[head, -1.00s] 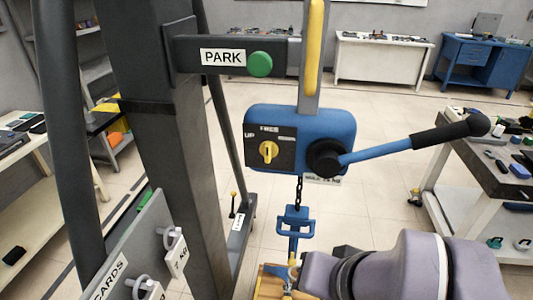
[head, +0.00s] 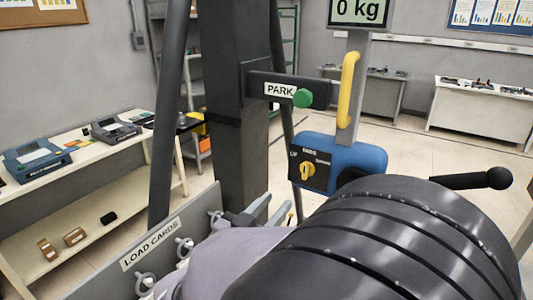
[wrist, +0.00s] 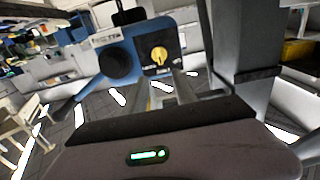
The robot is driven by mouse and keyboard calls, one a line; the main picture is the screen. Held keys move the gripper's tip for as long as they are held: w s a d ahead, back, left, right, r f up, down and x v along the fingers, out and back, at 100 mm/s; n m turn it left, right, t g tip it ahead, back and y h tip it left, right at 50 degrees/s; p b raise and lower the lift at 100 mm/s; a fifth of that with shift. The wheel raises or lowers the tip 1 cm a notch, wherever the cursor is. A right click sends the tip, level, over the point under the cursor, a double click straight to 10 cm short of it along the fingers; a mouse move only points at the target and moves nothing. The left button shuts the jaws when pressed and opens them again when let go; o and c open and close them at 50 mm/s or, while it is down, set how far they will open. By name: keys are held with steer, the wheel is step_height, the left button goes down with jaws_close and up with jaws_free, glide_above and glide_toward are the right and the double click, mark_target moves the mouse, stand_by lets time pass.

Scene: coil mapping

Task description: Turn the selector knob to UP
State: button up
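The yellow selector knob (head: 308,171) sits on a dark plate at the left of the blue hoist housing (head: 364,158). It looks roughly upright, under the top label; the UP label is left of it. In the wrist view the knob (wrist: 159,54) shows upside down, ahead of my gripper. My gripper (wrist: 166,88) has two grey fingers apart, with nothing seen between them. In the head view the gripper (head: 262,208) is below and left of the knob, not touching it. My arm hides the housing's lower part, the chain and hook.
A PARK bracket with a green button (head: 303,98) and a yellow handle (head: 348,90) stand above the housing. A black-tipped lever (head: 473,181) reaches right. The LOAD CARDS board (head: 150,245) is lower left, near my arm. A display (head: 360,11) reads 0 kg.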

mark_target(304, 171)
steer(key=b+x, duration=0.1)
steer(key=x, duration=1.3)
steer(key=shift+d+f, duration=0.1)
jaws_close()
